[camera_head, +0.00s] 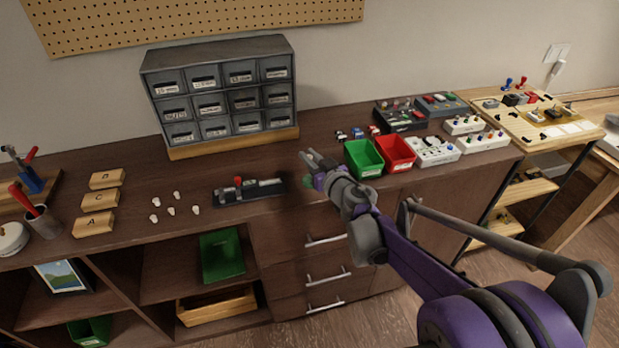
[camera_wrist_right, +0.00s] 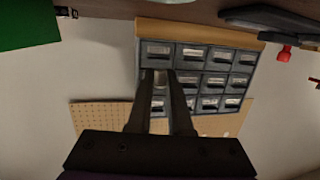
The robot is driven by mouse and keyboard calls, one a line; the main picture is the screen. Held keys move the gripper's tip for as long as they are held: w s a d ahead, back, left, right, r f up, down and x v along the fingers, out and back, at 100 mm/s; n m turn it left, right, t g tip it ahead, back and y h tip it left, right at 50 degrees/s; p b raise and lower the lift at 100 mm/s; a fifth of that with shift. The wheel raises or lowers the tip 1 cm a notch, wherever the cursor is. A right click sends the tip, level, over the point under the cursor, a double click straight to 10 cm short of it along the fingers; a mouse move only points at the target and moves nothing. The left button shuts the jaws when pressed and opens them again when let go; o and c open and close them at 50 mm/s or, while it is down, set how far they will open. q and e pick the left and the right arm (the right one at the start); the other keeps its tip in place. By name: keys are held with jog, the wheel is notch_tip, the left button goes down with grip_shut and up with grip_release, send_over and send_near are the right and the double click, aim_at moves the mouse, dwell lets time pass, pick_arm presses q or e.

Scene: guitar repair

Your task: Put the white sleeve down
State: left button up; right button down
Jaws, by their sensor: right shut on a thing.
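My right gripper (camera_head: 309,158) is held above the bench near the green bin, its fingers pointing toward the back wall. In the right wrist view its two fingers (camera_wrist_right: 160,76) are close together, shut on a small pale thing between the tips, taken to be the white sleeve; it is too small and dark to make out clearly. Several small white pieces like it (camera_head: 171,211) stand loose on the bench at the left. My left gripper is not in view.
A green bin (camera_head: 348,160) and a red bin (camera_head: 411,160) stand close to my right gripper. A black fixture (camera_head: 222,197) with a red knob lies on the bench. Wooden blocks (camera_head: 95,224) stand at left, a grey drawer cabinet (camera_head: 150,70) behind.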

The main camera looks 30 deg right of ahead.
notch_tip(320, 180, down, 7)
jog(key=shift+r+b, duration=0.2)
jog(key=shift+b, duration=0.45)
jog(key=shift+r, duration=0.1)
jog(key=shift+f, duration=0.2)
jog(key=c, duration=0.8)
grip_release()
jog(key=shift+c, duration=0.2)
